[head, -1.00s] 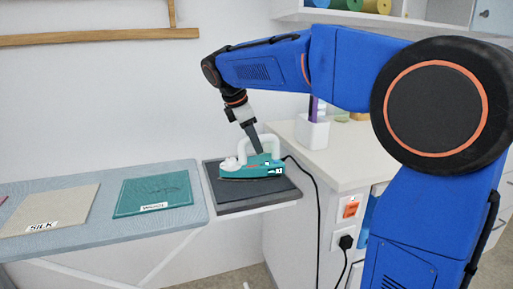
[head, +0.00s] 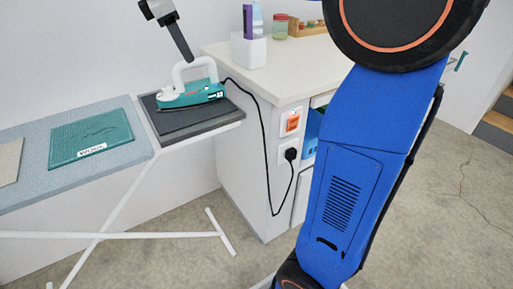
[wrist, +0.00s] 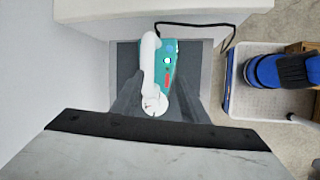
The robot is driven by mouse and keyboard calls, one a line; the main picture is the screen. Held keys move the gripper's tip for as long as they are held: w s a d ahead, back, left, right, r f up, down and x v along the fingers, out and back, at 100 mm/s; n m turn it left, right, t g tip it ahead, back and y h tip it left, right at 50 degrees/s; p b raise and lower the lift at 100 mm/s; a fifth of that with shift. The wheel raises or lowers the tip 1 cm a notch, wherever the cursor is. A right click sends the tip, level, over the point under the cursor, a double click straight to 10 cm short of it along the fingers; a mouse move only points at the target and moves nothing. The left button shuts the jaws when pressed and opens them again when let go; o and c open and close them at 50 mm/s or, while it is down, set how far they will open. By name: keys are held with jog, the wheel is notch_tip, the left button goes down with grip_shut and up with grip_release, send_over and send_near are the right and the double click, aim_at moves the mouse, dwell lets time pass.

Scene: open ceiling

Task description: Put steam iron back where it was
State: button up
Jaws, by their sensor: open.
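The steam iron (head: 196,95) has a teal body and a white handle. It sits flat on the dark grey rest pad (head: 172,124) at the end of the ironing board, and it also shows in the wrist view (wrist: 169,62). Its black cord runs to the counter side. My gripper (head: 188,58) is just above the iron's handle, pointing down, with its fingers apart. In the wrist view, my gripper's fingers (wrist: 156,102) show on either side of the handle's near end, with nothing held. Any contact with the handle cannot be told.
The ironing board (head: 40,140) extends left with a teal wool cloth (head: 92,138) on it. The white counter (head: 285,68) stands to the right, with an orange switch (head: 292,123) and a plug (head: 290,154) on its side. The cord hangs in front of it.

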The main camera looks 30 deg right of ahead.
jog(key=s+d+f+m+t+y, duration=0.1)
jog(key=s+d+f+m+y, duration=0.1)
jog(key=s+f+m, duration=0.6)
jog(key=s+d+f+m+t+y, duration=0.1)
jog(key=s+d+f+m, duration=0.3)
jog(key=s+f, duration=1.3)
jog(key=s+m+y, duration=0.1)
jog(key=s+m, duration=0.3)
jog(key=shift+s+d+t, duration=0.15)
jog(key=shift+s+t, duration=0.1)
jog(key=shift+t, duration=0.05)
jog(key=shift+d, duration=0.1)
